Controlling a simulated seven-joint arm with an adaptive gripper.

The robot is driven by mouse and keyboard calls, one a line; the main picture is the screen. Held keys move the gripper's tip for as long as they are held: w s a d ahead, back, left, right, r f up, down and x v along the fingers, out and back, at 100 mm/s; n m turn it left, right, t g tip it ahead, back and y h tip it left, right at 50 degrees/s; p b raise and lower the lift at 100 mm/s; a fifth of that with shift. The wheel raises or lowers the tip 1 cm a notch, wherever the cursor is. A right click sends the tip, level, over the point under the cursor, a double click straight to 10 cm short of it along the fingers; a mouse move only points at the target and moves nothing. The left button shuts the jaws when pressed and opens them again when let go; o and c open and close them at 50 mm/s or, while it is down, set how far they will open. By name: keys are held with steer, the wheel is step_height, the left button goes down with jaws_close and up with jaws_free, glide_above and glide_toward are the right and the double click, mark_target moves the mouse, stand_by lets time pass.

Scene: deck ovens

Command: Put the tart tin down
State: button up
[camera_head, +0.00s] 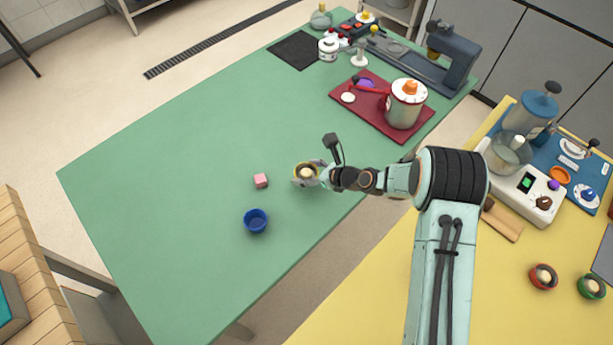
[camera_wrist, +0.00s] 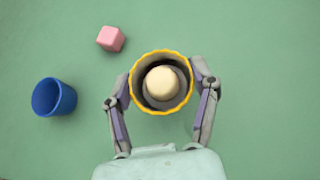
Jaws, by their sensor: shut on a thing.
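The tart tin (camera_wrist: 183,62) has a yellow rim and a grey inside, with a pale round lump (camera_wrist: 161,83) lying in it. It also shows in the head view (camera_head: 306,166) over the green table (camera_head: 180,160). My gripper (camera_wrist: 162,92) is shut on the tin, one finger on each side of its wall. The tin looks upright. I cannot tell whether its base touches the table. The finger pads are partly hidden by the tin.
A pink cube (camera_head: 261,180) and a blue cup (camera_head: 256,220) stand left of the tin. A red tray (camera_head: 352,98) with a large pot (camera_head: 405,104) is farther back. A yellow table (camera_head: 385,290) is at the right. The left part of the green table is clear.

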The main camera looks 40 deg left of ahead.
steer(key=shift+w+a+f, duration=0.1)
steer(key=shift+a+f, duration=0.05)
steer(key=shift+f, duration=1.6)
steer(key=shift+f, duration=0.1)
steer(key=o, duration=1.1)
steer(key=shift+o, duration=0.2)
